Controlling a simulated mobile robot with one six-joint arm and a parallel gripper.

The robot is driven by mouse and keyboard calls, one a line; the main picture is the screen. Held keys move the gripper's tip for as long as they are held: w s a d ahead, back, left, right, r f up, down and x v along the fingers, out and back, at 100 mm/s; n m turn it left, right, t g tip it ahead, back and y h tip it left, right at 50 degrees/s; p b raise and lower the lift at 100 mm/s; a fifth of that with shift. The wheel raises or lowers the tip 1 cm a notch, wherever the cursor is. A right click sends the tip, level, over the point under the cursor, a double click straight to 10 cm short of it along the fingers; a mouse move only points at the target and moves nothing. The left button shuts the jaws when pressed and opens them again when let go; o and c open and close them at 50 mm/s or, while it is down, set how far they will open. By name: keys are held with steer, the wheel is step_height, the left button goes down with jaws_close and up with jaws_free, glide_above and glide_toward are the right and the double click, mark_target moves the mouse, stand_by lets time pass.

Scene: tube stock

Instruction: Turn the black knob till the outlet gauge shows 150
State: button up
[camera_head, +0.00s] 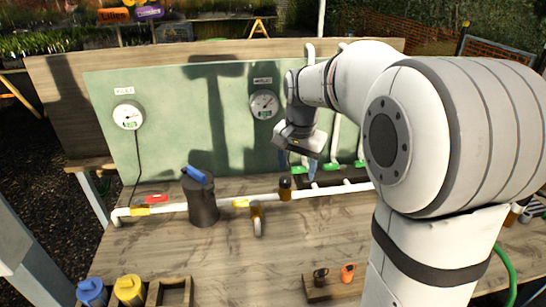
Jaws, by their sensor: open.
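A small black knob (285,183) stands upright on the white pipe (330,190) near the middle of the bench. Two round white gauges are on the green panel: a left gauge (128,115) and a right gauge (264,104). Their labels and readings are too small to read, so I cannot tell which is the outlet gauge. My gripper (297,168) is open and points down, above and slightly right of the knob, in front of the panel. It appears apart from the knob and holds nothing that I can see.
A dark cylinder (203,208) with a blue top stands left on the pipe line. Blue (91,292) and yellow (129,290) containers are front left. The front middle bench is clear.

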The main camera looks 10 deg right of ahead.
mark_target(285, 179)
steer(key=w+f+m, duration=0.1)
steer(key=w+f, duration=0.1)
steer(key=w, duration=0.2)
steer(key=w+f+m, duration=0.2)
steer(key=w, duration=0.2)
steer(key=w+f+m+g, duration=0.1)
steer(key=w+f, duration=0.1)
steer(key=w, duration=0.2)
steer(key=shift+w+f+m, duration=0.1)
steer(key=shift+w+m, duration=0.2)
steer(key=shift+w+f, duration=0.1)
steer(key=shift+f, duration=3.85)
steer(key=shift+c, duration=0.6)
steer(key=c, duration=0.9)
steer(key=shift+o, duration=0.2)
